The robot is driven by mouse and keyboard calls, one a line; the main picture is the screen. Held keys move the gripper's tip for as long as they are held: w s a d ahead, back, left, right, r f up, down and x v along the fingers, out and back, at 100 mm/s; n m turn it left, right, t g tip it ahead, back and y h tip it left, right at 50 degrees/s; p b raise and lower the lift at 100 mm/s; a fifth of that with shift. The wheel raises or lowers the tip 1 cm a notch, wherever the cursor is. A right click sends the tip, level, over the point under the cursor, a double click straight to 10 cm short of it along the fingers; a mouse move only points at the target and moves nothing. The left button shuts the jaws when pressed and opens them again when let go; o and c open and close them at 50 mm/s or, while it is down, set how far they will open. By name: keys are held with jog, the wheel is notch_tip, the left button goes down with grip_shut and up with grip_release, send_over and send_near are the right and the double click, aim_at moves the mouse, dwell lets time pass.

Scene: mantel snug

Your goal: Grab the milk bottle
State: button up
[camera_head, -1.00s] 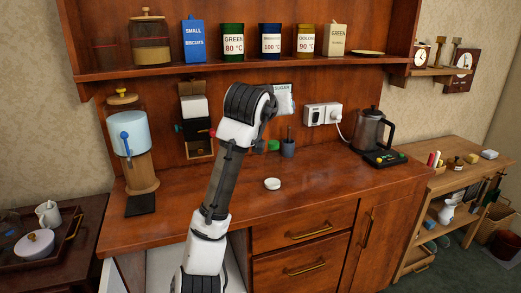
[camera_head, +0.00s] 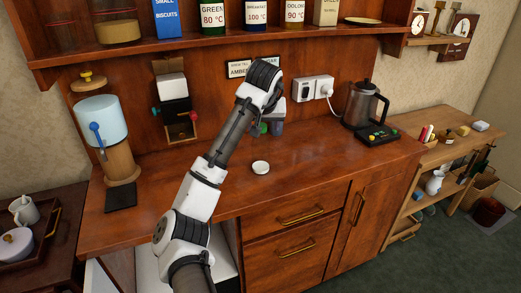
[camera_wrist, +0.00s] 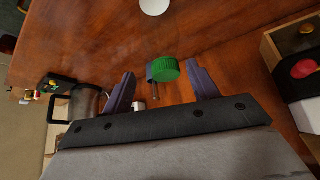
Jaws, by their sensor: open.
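My gripper (camera_wrist: 160,70) is open in the wrist view, with its two dark fingers apart. A round green ribbed cap (camera_wrist: 166,69) shows between and beyond the fingertips, with a small grey-blue thing beside it. I cannot tell whether they touch the fingers. In the head view a green spot (camera_head: 276,128) shows at the back of the counter, just below the end of my arm, which partly hides it. No whole milk bottle is clearly recognisable; I cannot tell whether the green cap belongs to one.
A small white dish (camera_head: 260,167) lies on the wooden counter (camera_head: 310,165). A kettle (camera_head: 362,104) stands at the right, by a wall socket (camera_head: 313,88). A blue-white dispenser (camera_head: 101,122) stands at the left. A shelf (camera_head: 210,50) with tins hangs above. The counter's front middle is clear.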

aim_at(261, 149)
jog(key=w+f+p, duration=0.2)
jog(key=w+f, duration=0.1)
jog(key=shift+w+a+f, duration=0.15)
jog(key=shift+a+f, duration=0.05)
jog(key=shift+a, duration=0.2)
jog(key=shift+w+f, duration=0.25)
jog(key=shift+f, duration=0.2)
jog(key=shift+c, duration=0.2)
grip_shut()
jog(key=shift+r, duration=0.1)
